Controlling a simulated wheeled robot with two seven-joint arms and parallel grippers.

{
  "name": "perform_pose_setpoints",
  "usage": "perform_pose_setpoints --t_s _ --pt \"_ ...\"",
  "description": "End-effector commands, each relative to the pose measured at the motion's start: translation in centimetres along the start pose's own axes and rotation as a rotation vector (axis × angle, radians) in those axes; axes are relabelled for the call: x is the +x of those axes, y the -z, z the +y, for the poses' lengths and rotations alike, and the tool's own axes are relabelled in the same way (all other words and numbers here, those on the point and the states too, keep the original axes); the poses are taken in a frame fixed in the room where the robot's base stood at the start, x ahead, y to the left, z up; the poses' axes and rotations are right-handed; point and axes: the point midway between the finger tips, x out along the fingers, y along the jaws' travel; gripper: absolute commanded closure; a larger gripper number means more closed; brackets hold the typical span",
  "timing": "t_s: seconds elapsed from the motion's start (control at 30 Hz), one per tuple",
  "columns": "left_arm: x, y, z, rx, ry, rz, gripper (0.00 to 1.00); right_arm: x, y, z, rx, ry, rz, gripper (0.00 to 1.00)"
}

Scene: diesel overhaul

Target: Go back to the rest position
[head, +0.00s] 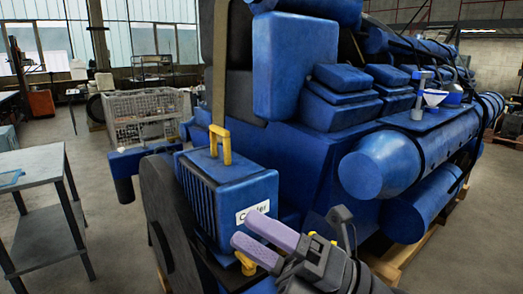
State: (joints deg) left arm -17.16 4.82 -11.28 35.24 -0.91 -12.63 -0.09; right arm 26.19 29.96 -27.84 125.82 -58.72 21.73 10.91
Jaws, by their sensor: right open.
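My right gripper (244,228) reaches in from the bottom right, with two pale purple fingers pointing up and left. Its fingers are spread a little, and I see nothing between them. The fingertips overlap the lower right of the blue cooler (212,205) in the picture; I cannot tell whether they touch it. The cooler is a ribbed box with a partly covered white label and a yellow handle (220,146) on top. It sits upright at the near end of the large blue diesel engine (300,145). My left gripper is out of view.
A grey metal table (32,165) stands at the left. A wire crate (145,116) stands behind, left of the engine. A wooden pallet (415,252) shows under the engine. Open floor lies between table and engine.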

Motion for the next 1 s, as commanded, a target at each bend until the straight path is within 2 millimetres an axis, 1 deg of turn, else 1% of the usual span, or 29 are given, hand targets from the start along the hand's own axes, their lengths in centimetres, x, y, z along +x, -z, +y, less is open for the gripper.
perform_pose_setpoints --t_s 0.03,0.07,0.1,0.13,0.17,0.2,0.27,0.3,0.37,0.4,0.47,0.5,0.53,0.57,0.6,0.67,0.7,0.8,0.87,0.9,0.97,1.0 --pt "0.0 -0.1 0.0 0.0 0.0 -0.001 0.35 -1.4 -2.2 -0.1 0.156 -0.08 -0.227 0.4" --pt "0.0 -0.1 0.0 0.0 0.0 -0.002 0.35 -3.0 -4.0 -0.6 0.268 -0.12 -0.405 0.4" --pt "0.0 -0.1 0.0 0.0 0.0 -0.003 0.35 -6.1 -6.0 -2.3 0.423 -0.145 -0.656 0.4" --pt "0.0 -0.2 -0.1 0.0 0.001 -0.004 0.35 -8.7 -7.0 -4.0 0.537 -0.144 -0.837 0.4" --pt "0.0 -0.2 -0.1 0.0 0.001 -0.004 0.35 -11.3 -7.3 -5.8 0.635 -0.126 -0.998 0.4" --pt "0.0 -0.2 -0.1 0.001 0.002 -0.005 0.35 -14.5 -6.9 -8.2 0.753 -0.088 -1.187 0.4" --pt "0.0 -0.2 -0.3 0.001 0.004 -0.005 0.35 -18.6 -5.2 -11.4 0.903 -0.013 -1.418 0.4" --pt "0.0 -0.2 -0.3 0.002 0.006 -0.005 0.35 -20.9 -3.7 -13.0 0.989 0.044 -1.547 0.4" --pt "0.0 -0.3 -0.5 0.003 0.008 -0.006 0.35 -23.7 -0.9 -15.0 1.101 0.136 -1.709 0.4" --pt "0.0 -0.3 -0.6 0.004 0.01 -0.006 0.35 -25.3 1.0 -16.0 1.168 0.198 -1.802 0.4" --pt "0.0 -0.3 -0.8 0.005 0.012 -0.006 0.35 -27.3 4.0 -17.1 1.261 0.293 -1.924 0.4" --pt "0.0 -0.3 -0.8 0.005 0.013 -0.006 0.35 -28.3 6.0 -17.5 1.318 0.358 -1.993 0.4" --pt "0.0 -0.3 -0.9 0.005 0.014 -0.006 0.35 -29.1 7.4 -17.8 1.359 0.407 -2.042 0.4" --pt "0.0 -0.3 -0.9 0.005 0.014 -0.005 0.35 -29.7 8.9 -17.9 1.398 0.457 -2.088 0.4" --pt "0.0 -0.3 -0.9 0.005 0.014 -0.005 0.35 -30.5 10.9 -18.0 1.45 0.526 -2.144 0.4" --pt "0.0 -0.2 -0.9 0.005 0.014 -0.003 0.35 -31.5 13.8 -17.9 1.526 0.631 -2.22 0.4" --pt "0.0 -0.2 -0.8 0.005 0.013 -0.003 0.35 -32.0 15.8 -17.7 1.575 0.706 -2.265 0.4" --pt "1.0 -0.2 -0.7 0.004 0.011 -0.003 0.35 -34.2 16.6 -22.4 1.571 0.738 -2.28 0.4" --pt "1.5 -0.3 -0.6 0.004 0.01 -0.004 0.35 -35.6 17.4 -24.9 1.569 0.756 -2.288 0.4" --pt "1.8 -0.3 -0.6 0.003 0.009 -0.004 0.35 -36.5 18.0 -26.6 1.568 0.767 -2.293 0.4" --pt "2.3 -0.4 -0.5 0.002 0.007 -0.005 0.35 -38.1 19.2 -29.1 1.567 0.787 -2.3 0.4" --pt "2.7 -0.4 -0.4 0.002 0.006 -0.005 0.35 -39.3 20.2 -30.8 1.566 0.8 -2.305 0.4"
